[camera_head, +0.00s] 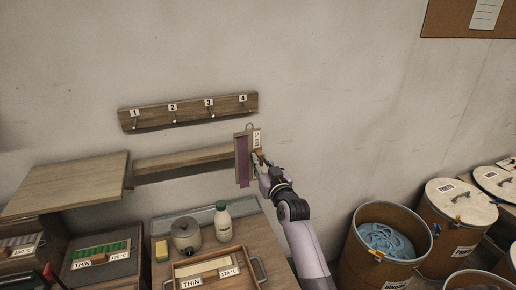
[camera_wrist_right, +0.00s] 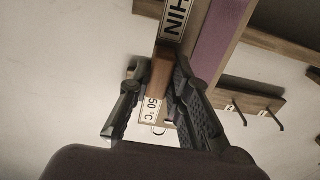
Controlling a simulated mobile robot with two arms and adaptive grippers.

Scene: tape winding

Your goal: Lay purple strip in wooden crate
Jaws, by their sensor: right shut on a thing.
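A purple strip (camera_head: 243,160) lies lengthwise on a narrow, upright wooden holder with a raised rim (camera_head: 237,182). The strip also shows in the right wrist view (camera_wrist_right: 222,35). The holder bears a label reading THIN and a 50 °C tag. My right gripper (camera_head: 261,166) is shut on the holder's brown wooden handle (camera_wrist_right: 160,75), with one finger on each side in the right wrist view. The holder is raised in front of the wall. A wooden crate (camera_head: 175,271) with metal side handles and a THIN label stands on the bench below. My left gripper is not in view.
A numbered hook rail (camera_head: 188,112) is on the wall, with a wooden shelf (camera_head: 182,163) below it. A white bottle (camera_head: 223,222) and a grey pot (camera_head: 186,236) stand behind the crate. Drums (camera_head: 384,246) stand at the right.

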